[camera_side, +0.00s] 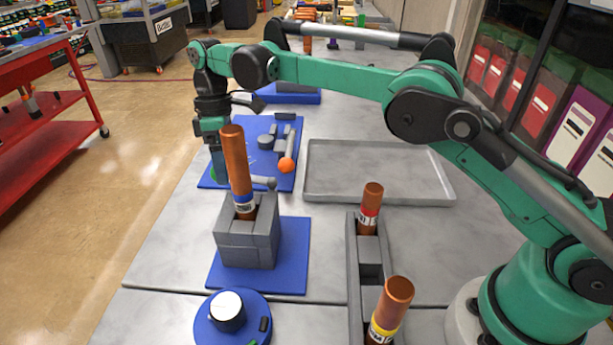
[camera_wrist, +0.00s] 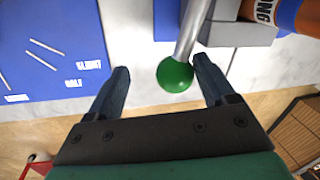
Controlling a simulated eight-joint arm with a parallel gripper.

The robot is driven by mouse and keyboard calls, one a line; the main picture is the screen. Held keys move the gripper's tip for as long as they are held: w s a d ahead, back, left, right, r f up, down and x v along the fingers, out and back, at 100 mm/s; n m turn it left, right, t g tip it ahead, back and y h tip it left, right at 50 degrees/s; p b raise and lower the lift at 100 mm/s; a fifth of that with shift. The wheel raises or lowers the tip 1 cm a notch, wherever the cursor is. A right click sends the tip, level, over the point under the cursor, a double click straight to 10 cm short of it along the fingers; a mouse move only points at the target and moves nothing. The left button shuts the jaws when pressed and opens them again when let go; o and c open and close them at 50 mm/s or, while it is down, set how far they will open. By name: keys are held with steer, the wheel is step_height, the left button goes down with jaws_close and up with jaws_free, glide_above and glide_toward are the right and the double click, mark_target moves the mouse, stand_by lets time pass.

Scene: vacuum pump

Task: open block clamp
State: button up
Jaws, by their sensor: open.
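The grey block clamp (camera_side: 247,243) stands on a blue base at centre left in the side view. A copper tube (camera_side: 238,165) with a blue band stands tilted in it. In the wrist view, the clamp (camera_wrist: 237,33) is at the upper right. Its grey handle rod (camera_wrist: 191,25) ends in a green ball knob (camera_wrist: 175,74). My gripper (camera_wrist: 161,66) is open, with the knob between its fingers, closer to the right finger. Whether it touches is unclear. In the side view, my gripper is behind the tube, its tips partly hidden.
A blue plate (camera_side: 222,172) with an orange-knobbed lever (camera_side: 286,164) lies behind the clamp. An empty grey tray (camera_side: 375,197) is to the right. A grey rack (camera_side: 353,270) with copper tubes and a round blue base (camera_side: 208,325) are nearer the camera.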

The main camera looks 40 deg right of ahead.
steer(key=d+m+t+y, duration=0.1)
steer(key=d+m, duration=0.6)
steer(key=m, duration=0.2)
step_height(320, 180, up, 8)
steer(key=s+d+m+t, duration=0.1)
steer(key=s+d+t, duration=0.1)
steer(key=s+d, duration=0.1)
steer(key=s+d+f+t+h, duration=0.1)
steer(key=s+t, duration=0.2)
steer(key=s, duration=0.4)
steer(key=s+d+f+m+t+h, duration=0.1)
steer(key=s+d+f+t, duration=0.1)
steer(key=s, duration=0.6)
steer(key=shift+s+d+f+t, duration=0.15)
steer(key=shift+f+t, duration=0.1)
steer(key=shift+t, duration=0.25)
